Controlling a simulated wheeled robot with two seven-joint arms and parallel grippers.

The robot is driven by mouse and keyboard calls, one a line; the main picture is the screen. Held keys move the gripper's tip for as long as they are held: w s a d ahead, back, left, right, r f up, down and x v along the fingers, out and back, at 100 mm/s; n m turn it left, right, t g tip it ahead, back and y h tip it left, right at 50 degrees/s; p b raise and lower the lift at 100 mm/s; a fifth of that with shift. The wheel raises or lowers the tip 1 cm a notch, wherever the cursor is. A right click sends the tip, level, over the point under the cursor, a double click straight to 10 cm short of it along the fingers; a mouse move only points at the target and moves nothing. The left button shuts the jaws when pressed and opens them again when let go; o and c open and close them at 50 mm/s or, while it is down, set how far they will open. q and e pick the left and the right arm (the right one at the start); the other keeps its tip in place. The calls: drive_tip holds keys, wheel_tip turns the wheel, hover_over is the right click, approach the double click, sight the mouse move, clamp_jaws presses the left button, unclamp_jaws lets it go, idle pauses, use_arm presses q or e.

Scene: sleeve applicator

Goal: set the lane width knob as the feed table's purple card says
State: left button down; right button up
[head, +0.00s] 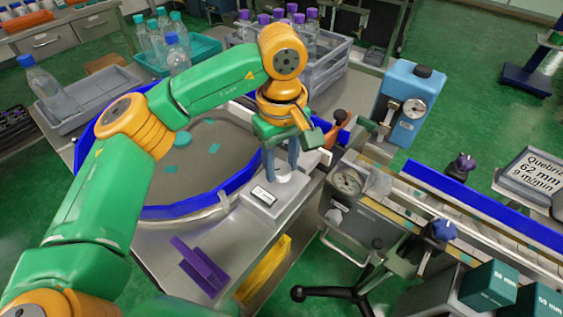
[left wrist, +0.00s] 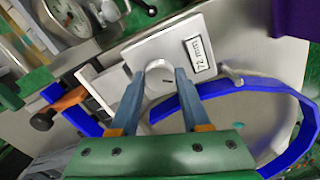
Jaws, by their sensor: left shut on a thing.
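The lane width knob (left wrist: 158,82) is a round pale knob with a dark mark, on a light plate whose window (left wrist: 200,53) reads 72 mm. In the head view its housing (head: 262,197) stands at the right edge of the blue-rimmed round table. My left gripper (head: 281,168) points down from above, and its two fingers (left wrist: 160,70) are shut on the knob's sides. A purple card (head: 198,266) stands on the grey surface in front of it; its writing cannot be seen from here. My right gripper is not in view.
The blue-rimmed round table (head: 225,140) lies behind and left of the knob. A yellow card (head: 263,268) is in front. A grey sign (head: 532,178) at far right reads Quebriz, 62 mm, 9 m/min.

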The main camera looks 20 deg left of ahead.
use_arm(q)
drive_tip(key=m, duration=0.4)
drive_tip(key=shift+m, duration=0.3)
drive_tip(key=m, duration=0.5)
drive_tip(key=shift+r, duration=0.1)
drive_tip(key=m, duration=0.5)
drive_tip(key=shift+m, duration=2.8)
drive_tip(key=shift+c, duration=1.9)
unclamp_jaws()
